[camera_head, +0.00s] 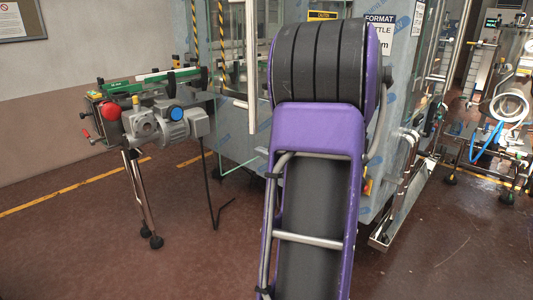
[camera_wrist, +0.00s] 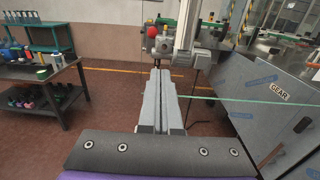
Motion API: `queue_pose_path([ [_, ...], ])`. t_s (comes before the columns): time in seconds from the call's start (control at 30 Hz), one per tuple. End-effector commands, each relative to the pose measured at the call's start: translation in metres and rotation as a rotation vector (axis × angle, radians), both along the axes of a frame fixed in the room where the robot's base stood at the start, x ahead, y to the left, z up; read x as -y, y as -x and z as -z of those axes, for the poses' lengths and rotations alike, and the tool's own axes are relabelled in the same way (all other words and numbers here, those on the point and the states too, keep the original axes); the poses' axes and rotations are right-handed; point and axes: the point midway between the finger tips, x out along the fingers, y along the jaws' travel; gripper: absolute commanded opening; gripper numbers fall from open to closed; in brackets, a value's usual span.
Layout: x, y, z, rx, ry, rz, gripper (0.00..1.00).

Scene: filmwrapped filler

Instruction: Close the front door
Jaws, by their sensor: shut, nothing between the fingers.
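The front door looks like a clear panel with a thin greenish edge (camera_wrist: 255,101), crossing the wrist view from beside my fingers to the right. In the head view, a pale upright bar (camera_head: 251,65) stands by the machine's front, and a glass edge juts out low beside it. The door seems to stand away from the machine cabinet (camera_head: 235,130), but its exact angle is unclear. My gripper (camera_wrist: 160,74) is shut and empty, its fingers together just left of the green edge. I cannot tell whether they touch it. In the head view my own arm hides the gripper and part of the machine.
A conveyor (camera_head: 150,80) with a motor (camera_head: 172,125) and red knob stands left of the machine; its steel leg (camera_head: 140,190) reaches the floor. A workbench (camera_wrist: 35,80) with bottles is at left in the wrist view. The brown floor (camera_head: 80,240) at front left is clear.

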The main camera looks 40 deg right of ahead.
Motion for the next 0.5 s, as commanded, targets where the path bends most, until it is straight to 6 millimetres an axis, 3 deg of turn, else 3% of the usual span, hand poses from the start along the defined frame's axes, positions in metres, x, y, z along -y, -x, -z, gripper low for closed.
queue_pose_path([
  [0.2,-0.006,-0.049,0.001,-0.001,0.001,-0.004,0.00],
  [0.5,-0.010,-0.094,0.000,-0.001,0.002,-0.002,0.00],
])
